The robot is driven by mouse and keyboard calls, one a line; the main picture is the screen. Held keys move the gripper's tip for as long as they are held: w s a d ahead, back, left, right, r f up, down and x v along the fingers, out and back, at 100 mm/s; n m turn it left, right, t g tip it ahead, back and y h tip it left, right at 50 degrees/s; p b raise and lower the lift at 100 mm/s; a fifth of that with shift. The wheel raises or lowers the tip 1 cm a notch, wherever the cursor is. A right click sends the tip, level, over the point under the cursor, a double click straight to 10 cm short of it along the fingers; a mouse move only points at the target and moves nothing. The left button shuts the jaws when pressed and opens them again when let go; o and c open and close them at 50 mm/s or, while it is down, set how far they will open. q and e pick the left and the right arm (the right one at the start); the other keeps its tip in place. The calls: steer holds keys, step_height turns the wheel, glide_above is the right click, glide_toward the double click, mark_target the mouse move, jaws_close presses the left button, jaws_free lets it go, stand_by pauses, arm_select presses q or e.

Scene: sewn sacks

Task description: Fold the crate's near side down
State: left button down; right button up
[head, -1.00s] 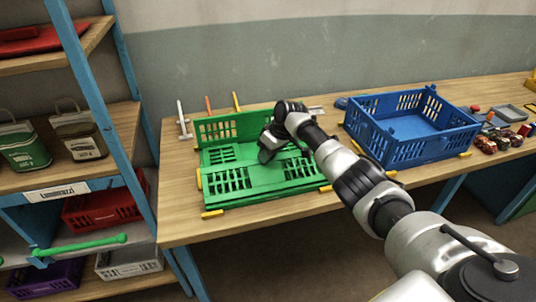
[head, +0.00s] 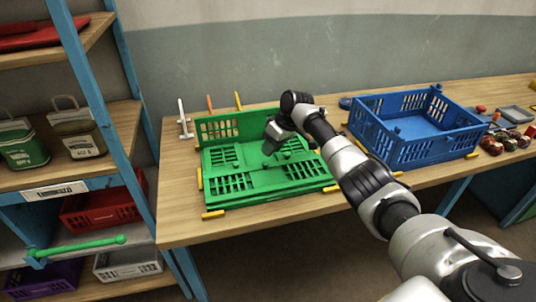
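The green crate (head: 218,206) stands on the wooden table. Its far side (head: 217,131) is upright with a row of slots. Its near side (head: 232,183) lies down flat, its slotted face turned up; the layering of the other panels is hard to tell. My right gripper (head: 270,143) is above the right middle part of the crate, pointing down. Its fingertips are small and dark against the green, so their gap and any contact cannot be made out. My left gripper is out of view.
An open blue crate (head: 389,150) stands to the right, with several small jars (head: 508,141) beyond it. Upright tools (head: 183,118) stand behind the green crate. A blue-framed shelf (head: 95,85) rises at the left. The table front left (head: 185,232) is clear.

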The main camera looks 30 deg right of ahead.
steer(key=b+v, duration=0.1)
steer(key=v, duration=0.6)
steer(key=shift+r, duration=0.25)
steer(key=shift+s, duration=0.15)
